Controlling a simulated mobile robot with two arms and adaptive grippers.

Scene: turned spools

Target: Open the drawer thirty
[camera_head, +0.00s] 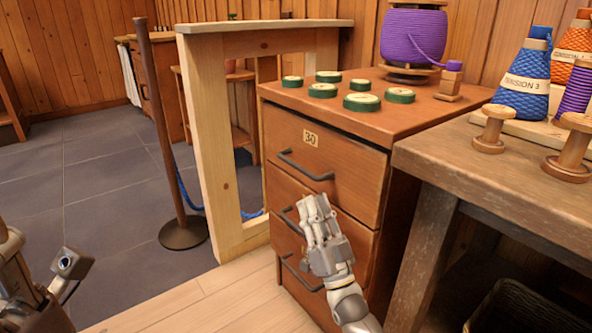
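The drawer marked 30 (345,183) is the top drawer of a wooden cabinet. It looks shut, its front flush with the cabinet. Its number label (310,138) sits above a dark bar handle (306,170). My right gripper (316,207) is in front of the cabinet, below and apart from that handle in the picture. It overlaps the middle drawer and partly hides that drawer's handle (287,222). Its fingers point up and look close together, but I cannot tell whether they are open. Nothing shows between them. My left gripper is not in view; part of my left arm shows at lower left.
A workbench (500,190) with cones and spools adjoins at right. A wooden frame (212,150) and a dark post (160,120) stand left. The floor before the drawers looks clear.

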